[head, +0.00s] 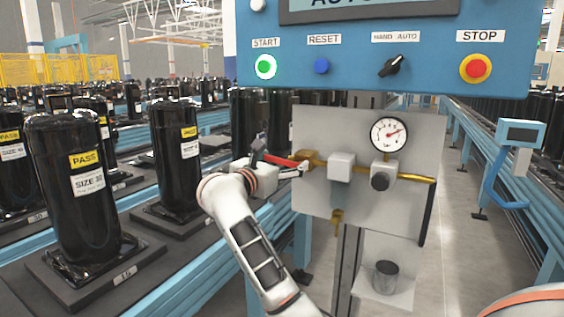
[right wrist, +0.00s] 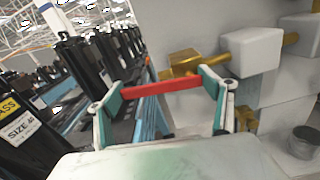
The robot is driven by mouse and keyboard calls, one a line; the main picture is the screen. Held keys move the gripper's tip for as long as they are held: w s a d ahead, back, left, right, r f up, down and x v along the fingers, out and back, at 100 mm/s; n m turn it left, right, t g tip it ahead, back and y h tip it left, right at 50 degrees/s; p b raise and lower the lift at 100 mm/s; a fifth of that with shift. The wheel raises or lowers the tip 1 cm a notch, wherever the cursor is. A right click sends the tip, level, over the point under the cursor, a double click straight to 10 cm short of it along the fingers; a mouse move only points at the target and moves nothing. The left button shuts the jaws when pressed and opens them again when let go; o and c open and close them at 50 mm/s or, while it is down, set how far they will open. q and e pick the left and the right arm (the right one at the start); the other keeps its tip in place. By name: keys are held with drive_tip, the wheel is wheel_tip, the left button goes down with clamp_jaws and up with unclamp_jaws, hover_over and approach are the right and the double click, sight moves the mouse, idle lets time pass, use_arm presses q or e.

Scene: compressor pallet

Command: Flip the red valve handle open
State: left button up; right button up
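The red valve handle (head: 284,162) sticks out to the left from the brass valve (head: 310,160) on the grey panel, lying roughly in line with the brass pipe. My right gripper (head: 279,163) is at the handle, its fingers spread wide. In the right wrist view the red handle (right wrist: 162,87) spans the gap between the two teal-padded fingertips of my right gripper (right wrist: 165,88), with the brass valve (right wrist: 186,62) just behind the right finger. I cannot tell whether either finger touches the handle. My left gripper is not in view.
A blue control box (head: 420,50) with buttons overhangs the panel (head: 320,120). A pressure gauge (head: 390,134) and pale blocks sit right of the valve. A metal cup (head: 386,278) stands below. Black compressors (head: 75,195) line the conveyor on the left.

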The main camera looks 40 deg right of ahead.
drive_tip(key=shift+n+p, duration=0.4)
drive_tip(key=shift+p, duration=0.1)
drive_tip(key=shift+f+n, duration=0.1)
drive_tip(key=shift+n, duration=0.2)
drive_tip(key=shift+f, duration=0.15)
drive_tip(key=o, duration=1.6)
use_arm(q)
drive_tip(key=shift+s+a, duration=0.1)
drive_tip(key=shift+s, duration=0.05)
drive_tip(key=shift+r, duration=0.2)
use_arm(e)
drive_tip(key=v, duration=1.2)
